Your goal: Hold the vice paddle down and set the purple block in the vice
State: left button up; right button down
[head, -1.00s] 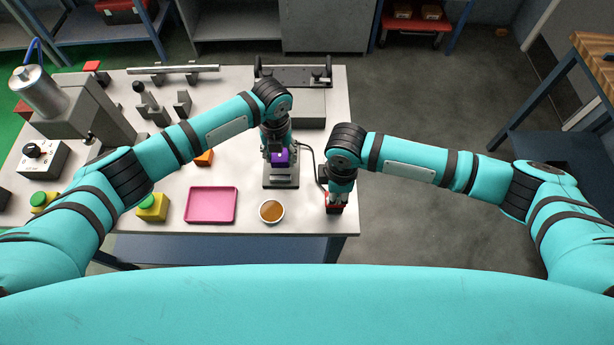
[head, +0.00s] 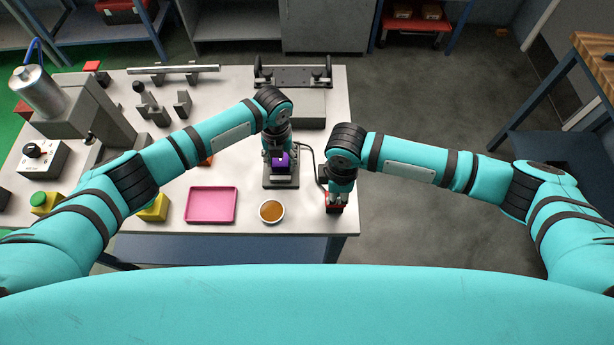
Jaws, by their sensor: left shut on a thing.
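The purple block (head: 281,161) is at the grey vice (head: 281,182), near the middle of the table's right part. My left gripper (head: 279,154) points down from above and is shut on the purple block. I cannot tell whether the block rests on the vice floor. The red paddle (head: 337,209) lies at the table's front right corner, with a dark cable running to the vice. My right gripper (head: 337,203) is over the paddle with its fingertips at it, seemingly touching; whether its fingers are open or shut is unclear.
A pink tray (head: 211,205) and a small bowl of brown contents (head: 271,211) stand left of the paddle. Yellow boxes (head: 154,208), an orange block (head: 207,160) and a grey machine (head: 82,115) are farther left. A flat grey device (head: 293,100) stands behind the vice.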

pick_arm(q)
jog(key=shift+f, duration=0.2)
pick_arm(e)
jog(key=shift+s+f, duration=0.1)
jog(key=shift+f, duration=0.05)
pick_arm(q)
jog(key=o, duration=1.3)
jog(key=shift+c, duration=0.2)
jog(key=shift+r, duration=0.15)
jog(key=shift+r, duration=4.35)
jog(key=shift+r, duration=0.15)
jog(key=shift+r+p, duration=2)
jog(key=shift+p, duration=0.2)
pick_arm(e)
jog(key=shift+r, duration=2.15)
